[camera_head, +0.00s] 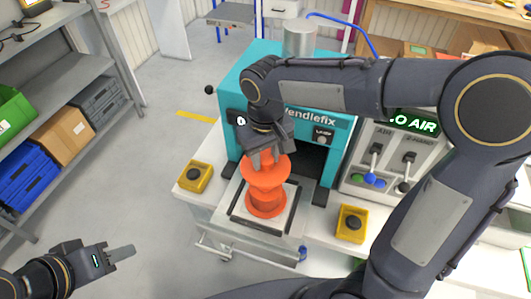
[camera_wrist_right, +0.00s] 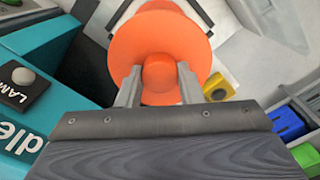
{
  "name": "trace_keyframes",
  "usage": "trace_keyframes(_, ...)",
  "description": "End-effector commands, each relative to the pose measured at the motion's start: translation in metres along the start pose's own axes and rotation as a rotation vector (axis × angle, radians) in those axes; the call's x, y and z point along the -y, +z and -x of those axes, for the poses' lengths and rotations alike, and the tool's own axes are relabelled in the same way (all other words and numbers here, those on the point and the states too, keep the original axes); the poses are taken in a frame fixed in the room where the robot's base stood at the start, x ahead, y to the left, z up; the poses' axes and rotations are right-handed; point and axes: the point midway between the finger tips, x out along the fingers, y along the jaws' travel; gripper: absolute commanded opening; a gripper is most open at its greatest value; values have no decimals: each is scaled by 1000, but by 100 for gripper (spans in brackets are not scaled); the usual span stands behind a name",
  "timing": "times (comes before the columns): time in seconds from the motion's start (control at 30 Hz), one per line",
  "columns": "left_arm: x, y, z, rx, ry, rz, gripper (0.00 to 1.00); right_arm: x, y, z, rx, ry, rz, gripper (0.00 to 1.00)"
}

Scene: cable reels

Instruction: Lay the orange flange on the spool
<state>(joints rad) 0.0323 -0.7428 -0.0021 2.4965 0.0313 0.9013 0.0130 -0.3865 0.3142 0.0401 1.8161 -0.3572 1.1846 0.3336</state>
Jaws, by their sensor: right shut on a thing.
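The orange flange (camera_head: 263,177) is a round disc with a raised hub. My right gripper (camera_head: 266,158) is shut on that hub, and the wrist view shows the hub between its two fingers (camera_wrist_right: 158,88). The orange spool (camera_head: 266,200) stands upright on the press bed below the flange. In the wrist view part of an orange rim (camera_wrist_right: 165,6) shows beyond the flange. I cannot tell whether flange and spool touch. My left gripper (camera_head: 122,253) is far off at the lower left, over the floor; its finger gap is not clear.
The teal press (camera_head: 238,95) stands right behind the spool, with a dark opening. Yellow button boxes (camera_head: 194,176) and (camera_head: 352,224) flank the bed (camera_head: 265,226). A lever panel (camera_head: 385,160) is at right. Shelves with bins (camera_head: 62,135) are at left, with clear floor between.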

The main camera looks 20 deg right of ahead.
Motion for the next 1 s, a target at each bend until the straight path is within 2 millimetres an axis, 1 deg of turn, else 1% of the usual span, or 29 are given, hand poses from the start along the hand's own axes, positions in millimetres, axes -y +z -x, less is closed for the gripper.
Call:
trace_keyframes(0.03,4,4,-8,0,0,0,36,0,0,-10,1,0,0,10)
trace_keyframes(0.5,19,20,-41,0,0,0,36,0,0,-56,0,0,-1,10)
trace_keyframes(0.7,21,23,-46,0,0,0,36,0,0,-67,0,0,-1,10)
trace_keyframes(1.0,21,23,-46,0,0,0,36,0,0,-68,0,0,0,10)
